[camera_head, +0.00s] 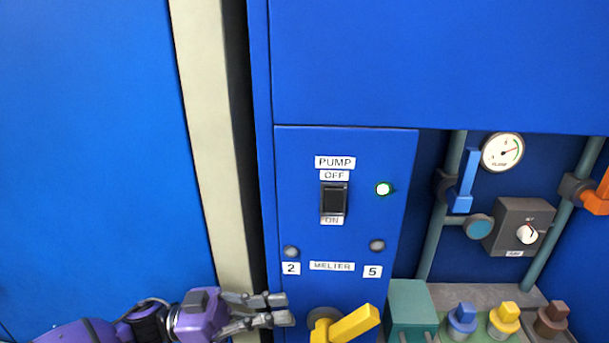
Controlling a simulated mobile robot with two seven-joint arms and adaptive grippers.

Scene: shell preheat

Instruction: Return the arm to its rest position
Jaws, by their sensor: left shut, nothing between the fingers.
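My left gripper (283,309) comes in from the lower left on its purple arm. Its grey fingers are shut, with nothing between them. The fingertips point right, in front of the lower left edge of the blue control panel (299,190), a little left of the yellow lever handle (354,324). I cannot tell how far the fingers are from the panel. My right gripper is not in view.
The panel has a black pump switch (335,199) and a lit green lamp (384,188). To the right are a gauge (502,152), a blue valve handle (467,180), a grey dial box (521,222) and several coloured knobs. A beige post (212,140) stands left of the panel.

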